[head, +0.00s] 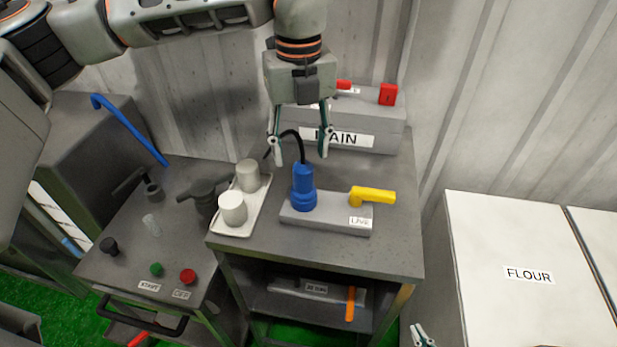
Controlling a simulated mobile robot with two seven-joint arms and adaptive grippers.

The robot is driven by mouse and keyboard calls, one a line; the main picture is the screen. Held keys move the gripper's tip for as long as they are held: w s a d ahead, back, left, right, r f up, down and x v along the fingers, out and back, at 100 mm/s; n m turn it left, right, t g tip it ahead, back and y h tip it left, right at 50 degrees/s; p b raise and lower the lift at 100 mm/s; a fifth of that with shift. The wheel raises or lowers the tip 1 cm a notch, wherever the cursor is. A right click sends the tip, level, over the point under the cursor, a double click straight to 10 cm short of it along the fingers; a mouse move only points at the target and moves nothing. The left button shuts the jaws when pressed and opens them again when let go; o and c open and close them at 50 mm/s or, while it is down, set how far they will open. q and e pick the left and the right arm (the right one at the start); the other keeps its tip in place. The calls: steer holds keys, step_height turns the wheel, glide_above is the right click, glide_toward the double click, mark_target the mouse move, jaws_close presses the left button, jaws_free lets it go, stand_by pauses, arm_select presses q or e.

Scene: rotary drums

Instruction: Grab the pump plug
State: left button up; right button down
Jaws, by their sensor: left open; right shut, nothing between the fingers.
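The blue pump plug (303,187) stands upright on a grey socket block (325,220) on top of the grey cabinet. A black cable leaves its top and curves to the left. My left gripper (300,148) is open and points down just above and behind the plug in the picture, with the plug's top and cable showing between and below its fingertips. I cannot tell its exact depth from the plug. My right gripper (423,338) is shut and empty at the bottom edge, mostly out of view.
A yellow handle (372,195) sits on the block, right of the plug, above a "LIVE" label. A tray (255,213) with two cups stands left of it. A grey box labelled "MAIN" (380,127) stands behind. A white "FLOUR" container (500,230) is at the right.

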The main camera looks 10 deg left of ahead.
mark_target(303, 163)
arm_select(q)
steer(key=shift+w+d+f+p, duration=0.1)
steer(key=shift+f+p, duration=0.1)
steer(key=shift+f, duration=0.85)
steer(key=shift+w+a+f+p, duration=0.15)
steer(key=shift+f+p, duration=0.1)
steer(key=shift+f, duration=0.8)
steer(key=shift+w+d+f+p, duration=0.1)
steer(key=shift+d+f+p, duration=0.1)
steer(key=shift+f, duration=0.85)
steer(key=c, duration=1.2)
